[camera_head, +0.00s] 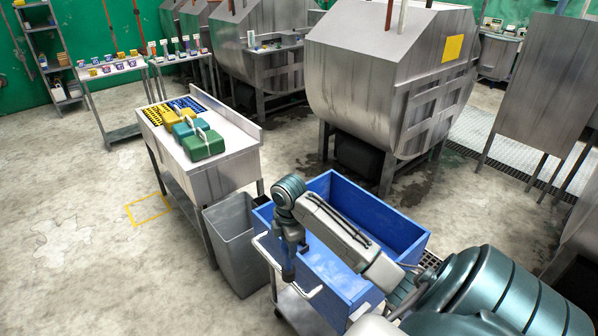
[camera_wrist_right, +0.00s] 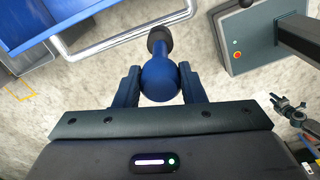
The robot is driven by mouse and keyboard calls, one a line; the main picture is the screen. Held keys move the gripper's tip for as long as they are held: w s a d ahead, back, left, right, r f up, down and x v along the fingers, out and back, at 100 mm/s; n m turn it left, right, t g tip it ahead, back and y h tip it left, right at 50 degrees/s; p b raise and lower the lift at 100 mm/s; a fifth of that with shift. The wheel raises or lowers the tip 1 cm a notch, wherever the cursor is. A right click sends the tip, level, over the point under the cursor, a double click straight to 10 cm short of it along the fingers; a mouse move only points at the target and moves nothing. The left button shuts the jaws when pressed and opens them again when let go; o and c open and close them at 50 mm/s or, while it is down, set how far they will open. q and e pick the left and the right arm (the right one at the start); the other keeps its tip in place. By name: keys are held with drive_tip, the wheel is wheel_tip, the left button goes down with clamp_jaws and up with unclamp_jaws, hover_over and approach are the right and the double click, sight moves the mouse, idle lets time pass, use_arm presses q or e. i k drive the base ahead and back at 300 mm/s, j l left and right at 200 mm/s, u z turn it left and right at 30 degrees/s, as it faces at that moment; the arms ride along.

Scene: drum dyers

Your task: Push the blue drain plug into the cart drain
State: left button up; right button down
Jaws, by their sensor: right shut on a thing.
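My right gripper (camera_wrist_right: 158,88) is shut on the blue drain plug (camera_wrist_right: 160,75), with its round blue head between the fingers and its dark end pointing away. In the head view the right gripper (camera_head: 288,268) points down beside the near left end of the blue cart (camera_head: 385,222), close to its push handle (camera_head: 270,258). In the wrist view the plug is just outside the handle (camera_wrist_right: 130,36), apart from the cart wall (camera_wrist_right: 28,22). I cannot make out the cart drain. A small dark gripper, seemingly my left one (camera_wrist_right: 288,108), shows at the wrist view's right edge; its jaws are unclear.
A grey bin (camera_head: 235,245) stands left of the cart, next to a metal table (camera_head: 225,150) with green, teal and yellow containers. A large steel drum dyer (camera_head: 350,75) stands behind the cart. The concrete floor at left (camera_head: 75,215) is clear.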

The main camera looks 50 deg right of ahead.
sight(325, 298)
drive_tip(key=i+l, duration=0.2)
drive_tip(key=l, duration=0.15)
drive_tip(key=i+l, duration=0.2)
drive_tip(key=l, duration=0.2)
drive_tip(key=i+l, duration=0.15)
drive_tip(key=l, duration=0.2)
